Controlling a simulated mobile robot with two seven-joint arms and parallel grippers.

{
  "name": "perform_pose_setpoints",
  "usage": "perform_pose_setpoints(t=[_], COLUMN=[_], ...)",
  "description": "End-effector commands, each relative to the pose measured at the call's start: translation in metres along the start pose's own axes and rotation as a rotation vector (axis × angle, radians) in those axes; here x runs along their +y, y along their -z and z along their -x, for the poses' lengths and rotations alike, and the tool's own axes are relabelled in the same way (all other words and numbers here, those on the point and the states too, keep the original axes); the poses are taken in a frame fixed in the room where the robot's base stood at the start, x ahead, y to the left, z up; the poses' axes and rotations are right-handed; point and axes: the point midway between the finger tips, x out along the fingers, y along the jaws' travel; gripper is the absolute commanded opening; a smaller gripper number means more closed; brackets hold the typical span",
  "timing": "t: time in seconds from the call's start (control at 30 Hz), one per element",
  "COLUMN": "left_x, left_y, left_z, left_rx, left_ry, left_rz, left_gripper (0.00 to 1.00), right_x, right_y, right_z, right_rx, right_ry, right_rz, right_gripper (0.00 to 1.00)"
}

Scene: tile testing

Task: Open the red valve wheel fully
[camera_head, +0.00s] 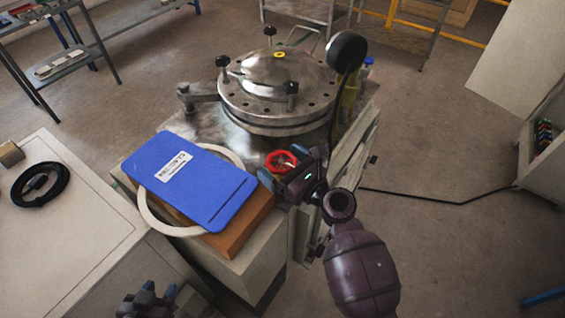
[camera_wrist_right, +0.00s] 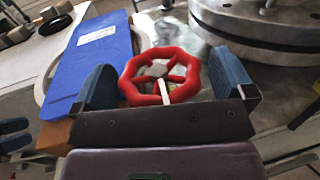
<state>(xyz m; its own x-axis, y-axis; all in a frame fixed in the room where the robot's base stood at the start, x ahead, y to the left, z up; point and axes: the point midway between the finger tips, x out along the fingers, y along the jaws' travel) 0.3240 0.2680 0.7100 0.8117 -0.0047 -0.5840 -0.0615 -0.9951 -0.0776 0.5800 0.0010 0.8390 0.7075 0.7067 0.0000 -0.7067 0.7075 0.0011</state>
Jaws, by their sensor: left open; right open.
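The red valve wheel (camera_head: 281,161) sits at the front of the steel vessel's stand in the head view. In the right wrist view the wheel (camera_wrist_right: 160,76) shows as a red ring with spokes and a pale pointer-like piece near its hub. My right gripper (camera_head: 288,172) is open, with its blue-grey fingers (camera_wrist_right: 165,82) on either side of the wheel and gaps on both sides; whether anything touches is unclear. Part of the wheel's lower edge is near the gripper body. My left gripper (camera_head: 148,297) is low at the left of the head view, open and away from the wheel.
The round steel vessel (camera_head: 262,125) with a bolted lid and a black gauge (camera_head: 347,50) stands behind the wheel. A blue clipboard-like panel (camera_head: 192,176) lies on a brown block (camera_head: 243,232) and a pale ring (camera_head: 158,222) to the left. A black cable (camera_head: 440,203) crosses the floor at right.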

Motion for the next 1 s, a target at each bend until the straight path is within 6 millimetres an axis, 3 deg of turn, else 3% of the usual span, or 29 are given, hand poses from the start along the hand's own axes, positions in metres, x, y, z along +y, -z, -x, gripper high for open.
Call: perform_pose_setpoints(t=[0.13,0.43,0.77,1.0], left_x=[-0.0006,-0.0025,-0.0027,-0.0009], left_y=[-0.0009,-0.0041,-0.0064,-0.0084], left_z=[-0.0001,-0.0003,-0.0008,-0.0018], left_rx=[-0.002,-0.009,-0.013,-0.015], left_ry=[0.0,-0.001,-0.002,-0.002], left_rz=[-0.003,-0.012,-0.014,-0.008], left_gripper=[0.43,0.43,0.43,0.43], right_x=[-0.0001,0.0,-0.0009,-0.0023], right_y=[-0.0001,0.0001,0.0009,0.0012], right_z=[0.0002,0.0004,0.0006,0.0002], right_rx=[0.0,0.0,0.002,0.003], right_ry=[0.0,0.0,-0.051,-0.204], right_rz=[0.0,0.0,0.002,0.005], right_gripper=[0.98,0.54,0.54,0.54])
